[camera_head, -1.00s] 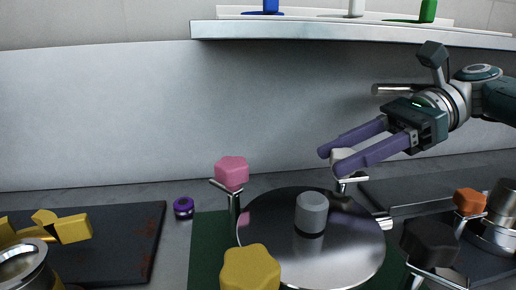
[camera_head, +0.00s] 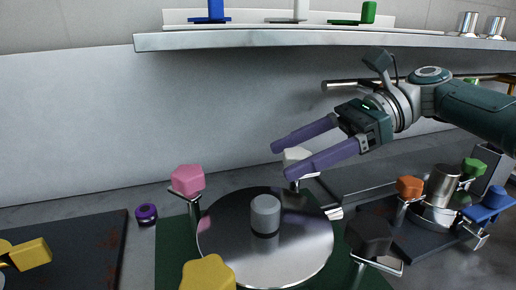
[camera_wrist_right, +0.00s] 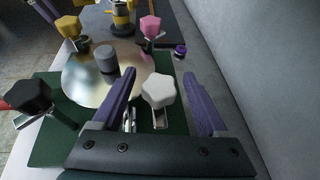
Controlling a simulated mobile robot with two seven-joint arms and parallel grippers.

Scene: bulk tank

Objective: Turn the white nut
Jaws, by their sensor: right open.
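The white nut (camera_head: 296,155) is a rounded, lobed knob on a metal clamp at the back right of the round metal lid. It also shows in the right wrist view (camera_wrist_right: 158,90). My right gripper (camera_head: 277,160) is open, with its two purple fingers on either side of the white nut. In the head view the near finger hides part of the clamp below the nut.
The metal lid (camera_head: 230,245) has a grey cylinder (camera_head: 265,214) at its middle. Pink (camera_head: 187,180), yellow (camera_head: 208,273) and black (camera_head: 369,236) nuts stand around it. A shelf (camera_head: 330,41) runs above along the wall.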

